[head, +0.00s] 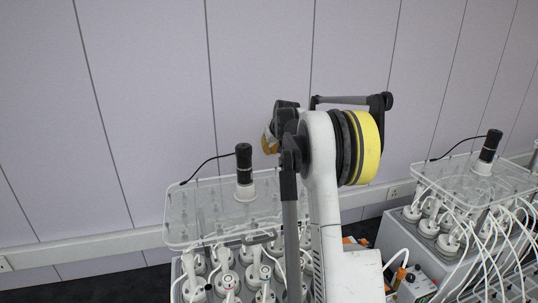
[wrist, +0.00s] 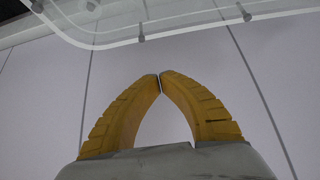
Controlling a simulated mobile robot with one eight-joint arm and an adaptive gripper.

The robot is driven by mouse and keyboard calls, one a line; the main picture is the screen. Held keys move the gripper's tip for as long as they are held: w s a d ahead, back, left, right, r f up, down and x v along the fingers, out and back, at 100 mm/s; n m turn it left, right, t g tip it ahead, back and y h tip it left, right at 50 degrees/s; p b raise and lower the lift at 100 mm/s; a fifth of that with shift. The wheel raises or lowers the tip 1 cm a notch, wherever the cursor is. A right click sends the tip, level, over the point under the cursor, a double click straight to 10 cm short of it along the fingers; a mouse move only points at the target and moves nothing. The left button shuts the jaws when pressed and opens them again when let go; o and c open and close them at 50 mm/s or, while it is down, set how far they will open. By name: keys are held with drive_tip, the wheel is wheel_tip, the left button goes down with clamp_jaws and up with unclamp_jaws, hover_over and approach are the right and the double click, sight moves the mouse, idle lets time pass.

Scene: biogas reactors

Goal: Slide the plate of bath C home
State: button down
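A clear plate (head: 192,218) with a black cylinder standing on it covers the back of the nearer bath, whose white-capped bottles (head: 228,280) show in front of it. I cannot read a label that tells whether this is bath C. My gripper (head: 268,142) is beyond the plate's back right part, near the wall, partly hidden by my own arm. In the wrist view my gripper (wrist: 160,77) has its yellow fingers meeting at the tips with nothing between them. A clear plate edge (wrist: 105,43) with small pegs crosses the top of that view, apart from the fingertips.
A second bath with a clear plate (head: 460,180), a black cylinder (head: 489,146) and many white tubes (head: 497,235) stands at the right. A panelled wall (head: 120,110) closes the back, with a rail (head: 100,245) along it. Orange and dark items sit between the baths.

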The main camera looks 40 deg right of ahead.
sight(281, 184)
drive_tip(key=p+x, duration=0.2)
drive_tip(key=x, duration=0.6)
drive_tip(key=s, duration=0.1)
drive_tip(key=s+a, duration=0.2)
drive_tip(key=shift+s+f+p, duration=0.1)
drive_tip(key=shift+s+p, duration=0.2)
drive_tip(key=shift+s, duration=0.1)
drive_tip(key=s+a+b, duration=0.1)
drive_tip(key=s+a, duration=0.1)
drive_tip(key=s, duration=0.2)
drive_tip(key=s+a+b, duration=0.1)
drive_tip(key=s+a, duration=0.1)
drive_tip(key=s, duration=0.2)
drive_tip(key=s+a+b, duration=0.2)
drive_tip(key=s, duration=0.2)
drive_tip(key=shift+s, duration=0.35)
